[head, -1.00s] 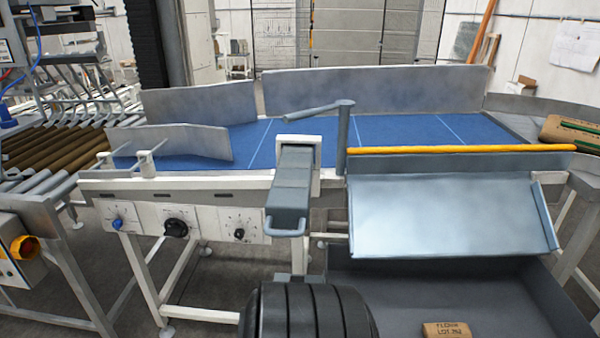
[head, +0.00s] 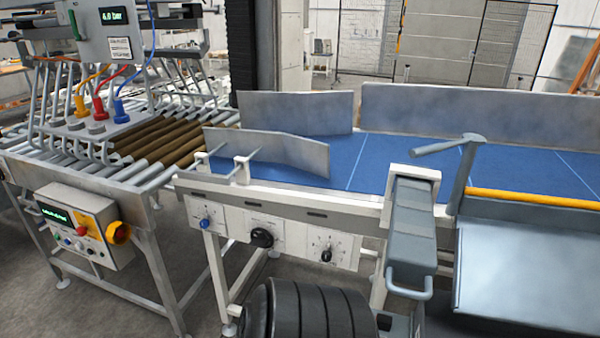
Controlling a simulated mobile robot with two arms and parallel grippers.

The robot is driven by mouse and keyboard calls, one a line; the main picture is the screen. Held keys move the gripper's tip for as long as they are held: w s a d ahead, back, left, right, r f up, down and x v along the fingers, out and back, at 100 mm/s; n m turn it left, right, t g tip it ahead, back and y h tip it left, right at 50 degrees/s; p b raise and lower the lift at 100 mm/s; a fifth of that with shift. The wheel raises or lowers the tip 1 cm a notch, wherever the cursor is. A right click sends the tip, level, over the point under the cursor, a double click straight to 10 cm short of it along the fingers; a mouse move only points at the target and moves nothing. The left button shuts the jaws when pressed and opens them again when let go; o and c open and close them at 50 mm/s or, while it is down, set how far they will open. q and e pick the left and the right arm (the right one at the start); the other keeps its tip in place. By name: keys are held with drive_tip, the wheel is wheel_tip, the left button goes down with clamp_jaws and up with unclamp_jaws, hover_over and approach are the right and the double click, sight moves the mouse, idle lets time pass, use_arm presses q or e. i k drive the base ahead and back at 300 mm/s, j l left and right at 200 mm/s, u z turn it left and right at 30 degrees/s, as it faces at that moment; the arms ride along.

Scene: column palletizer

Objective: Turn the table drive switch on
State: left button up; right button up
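The blue-topped table (head: 345,172) has a white panel along its front with several controls. These are a blue knob (head: 205,223), a larger black rotary knob (head: 262,238) and a small black knob with a dial scale (head: 327,254). The labels are too small to read, so I cannot tell which one is the table drive switch or how it is set. Neither of my grippers is in view, and nothing touches the knobs.
A grey handled arm (head: 412,230) juts from the table's front. A tilted metal chute (head: 530,270) stands at right.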

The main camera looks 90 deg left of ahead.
sight(81, 231)
drive_tip(key=u, duration=2)
